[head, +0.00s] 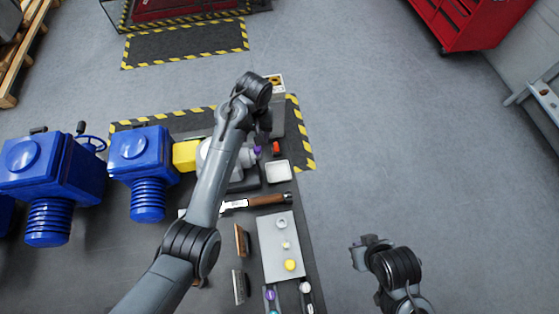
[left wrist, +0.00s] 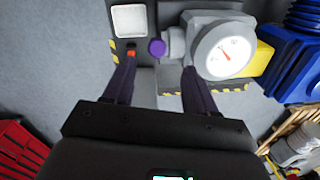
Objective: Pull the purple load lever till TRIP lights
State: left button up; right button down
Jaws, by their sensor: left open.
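The purple lever knob (head: 257,150) shows beside the grey actuator body in the head view, partly hidden by my left arm. It also shows as a round purple end in the left wrist view (left wrist: 156,47), beside the gauge housing (left wrist: 222,52). My left gripper (left wrist: 156,78) is open and empty, its fingers spread on both sides below the knob in that view and not touching it. In the head view, my left gripper (head: 264,128) is just beyond the knob. A small red-orange part (head: 276,148) lies near it; no TRIP lettering is readable. My right gripper (head: 370,243) is off the bench; its jaws are unclear.
A white square tray (head: 278,172) sits near the knob. A wood-handled tool (head: 270,200) and a grey plate (head: 264,247) with small parts lie on the bench. Blue actuators (head: 143,150) stand left. The floor right of the bench is clear.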

aim_at(257, 151)
pick_arm(q)
jog(key=shift+d+f, duration=0.15)
jog(key=shift+d, duration=0.1)
jog(key=shift+f, duration=0.35)
jog(key=f, duration=0.9)
jog(key=shift+w+a+f+p, duration=0.1)
jog(key=shift+a+f+p, duration=0.1)
jog(key=shift+a+p, duration=0.2)
jog(key=shift+c, duration=0.3)
grip_shut()
